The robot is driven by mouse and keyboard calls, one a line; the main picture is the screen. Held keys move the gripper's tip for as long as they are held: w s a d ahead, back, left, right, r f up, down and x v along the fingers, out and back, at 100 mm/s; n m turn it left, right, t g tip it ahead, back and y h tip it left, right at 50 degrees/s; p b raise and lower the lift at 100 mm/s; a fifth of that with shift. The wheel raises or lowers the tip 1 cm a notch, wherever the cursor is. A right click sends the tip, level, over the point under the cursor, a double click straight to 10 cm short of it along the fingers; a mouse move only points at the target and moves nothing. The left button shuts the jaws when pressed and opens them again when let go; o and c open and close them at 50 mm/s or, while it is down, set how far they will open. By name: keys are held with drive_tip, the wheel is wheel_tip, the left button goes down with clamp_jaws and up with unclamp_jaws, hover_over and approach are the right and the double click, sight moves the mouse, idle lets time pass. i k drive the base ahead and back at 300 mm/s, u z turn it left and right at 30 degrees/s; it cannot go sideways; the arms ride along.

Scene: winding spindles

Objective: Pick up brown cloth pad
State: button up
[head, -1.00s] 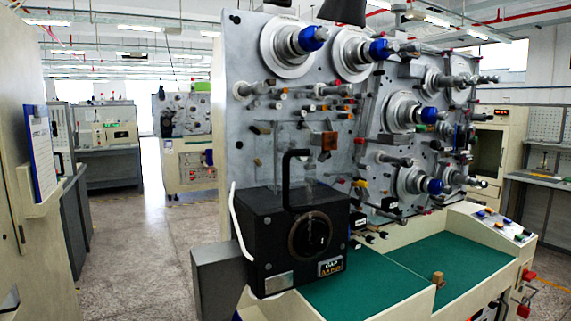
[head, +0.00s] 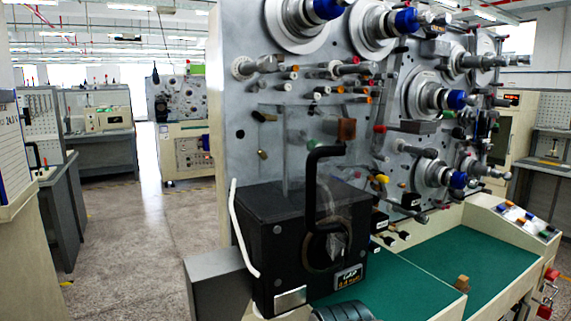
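A small brown piece (head: 461,283) sits on the green work surface, near the low divider at the lower right. It is the only brown thing lying on that surface, but it is too small to tell whether it is cloth. A dark grey ribbed part (head: 342,312) shows at the bottom edge; it may be part of my arm. No gripper fingers show, so I cannot see my gripper or anything in it.
A black box with an upright handle (head: 300,238) stands in front of the grey spindle panel (head: 245,110). The green surface (head: 425,262) is mostly bare. A switch panel (head: 527,222) is at the right. Open floor (head: 130,250) lies to the left.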

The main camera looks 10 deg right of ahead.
sight(462, 284)
drive_tip(key=z, duration=0.65)
drive_tip(key=k, duration=0.1)
drive_tip(key=z, duration=0.85)
